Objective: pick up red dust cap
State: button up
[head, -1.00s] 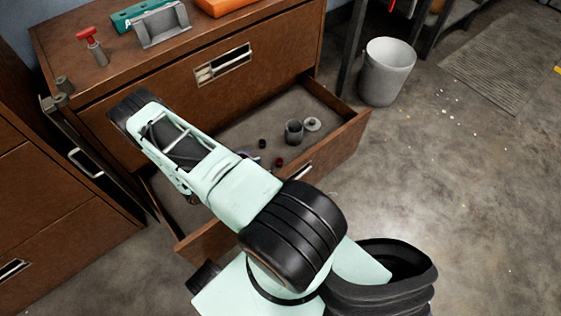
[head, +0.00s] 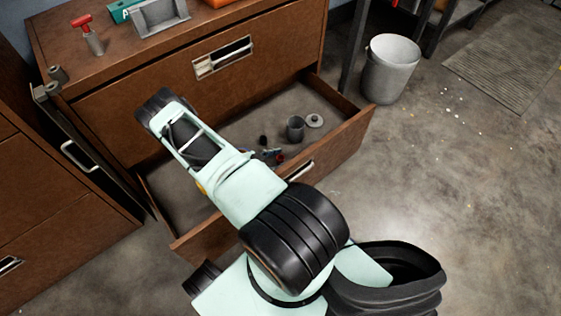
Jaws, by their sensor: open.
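A small red piece (head: 281,156), which looks like the red dust cap, lies in the open drawer (head: 331,151) near its front wall, just right of my arm. It is tiny and partly crowded by a blue-grey item (head: 268,155) touching or very close to it. My arm reaches over the left part of the drawer. My gripper does not show; the arm hides the space beneath it.
A grey cup (head: 295,129), a round grey lid (head: 315,120) and a small black cap (head: 263,140) are in the drawer. A yellow item (head: 201,187) peeks out beside my arm. A bin (head: 391,69) stands right. A red-handled tool (head: 89,35) is on the cabinet top.

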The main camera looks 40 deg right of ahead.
jog(key=shift+c, duration=0.7)
jog(key=c, duration=0.7)
jog(key=shift+r, duration=0.1)
jog(key=shift+c, duration=0.2)
